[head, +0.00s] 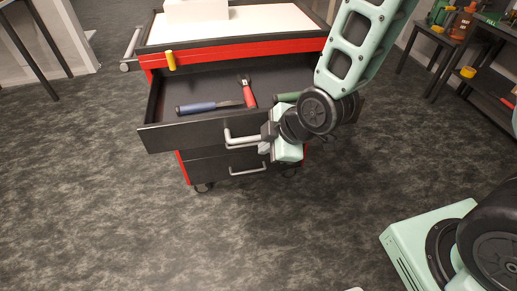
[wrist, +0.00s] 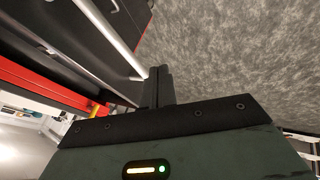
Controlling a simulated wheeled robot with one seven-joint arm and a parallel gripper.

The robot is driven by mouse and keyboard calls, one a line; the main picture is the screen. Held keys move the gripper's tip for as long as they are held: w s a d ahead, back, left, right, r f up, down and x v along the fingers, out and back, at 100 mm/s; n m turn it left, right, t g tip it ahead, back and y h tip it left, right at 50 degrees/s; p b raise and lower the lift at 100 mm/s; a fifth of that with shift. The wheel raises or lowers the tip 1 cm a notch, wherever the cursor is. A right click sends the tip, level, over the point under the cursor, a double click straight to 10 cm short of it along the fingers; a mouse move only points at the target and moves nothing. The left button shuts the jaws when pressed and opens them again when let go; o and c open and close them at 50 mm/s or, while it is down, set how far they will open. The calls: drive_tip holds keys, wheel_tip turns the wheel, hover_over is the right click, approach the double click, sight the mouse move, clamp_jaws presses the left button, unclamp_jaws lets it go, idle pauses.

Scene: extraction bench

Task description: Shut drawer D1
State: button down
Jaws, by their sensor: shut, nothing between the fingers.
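The top drawer of the red and black cart stands pulled out; its black front (head: 180,135) faces me. I read no D1 label on it. A pale bar handle (head: 240,139) is on this front. My gripper (head: 266,140) is at the right end of the handle, in front of the drawer. In the wrist view the shut fingers (wrist: 160,84) are by the end of the handle bar (wrist: 108,36), with nothing between them. I cannot tell whether they touch the handle or the front. My arm hides the drawer's right part.
In the drawer lie a blue-handled tool (head: 197,107), a red-handled tool (head: 247,91) and a green item (head: 287,97). A yellow item (head: 171,60) is at the cart's left front edge. A lower drawer (head: 215,168) is shut. The floor (head: 120,220) in front is clear.

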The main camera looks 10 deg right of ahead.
sight(258, 139)
drive_tip(key=w+f, duration=0.2)
drive_tip(key=w, duration=0.3)
drive_tip(key=shift+a+f, duration=0.35)
drive_tip(key=shift+f, duration=0.05)
drive_tip(key=shift+w, duration=0.1)
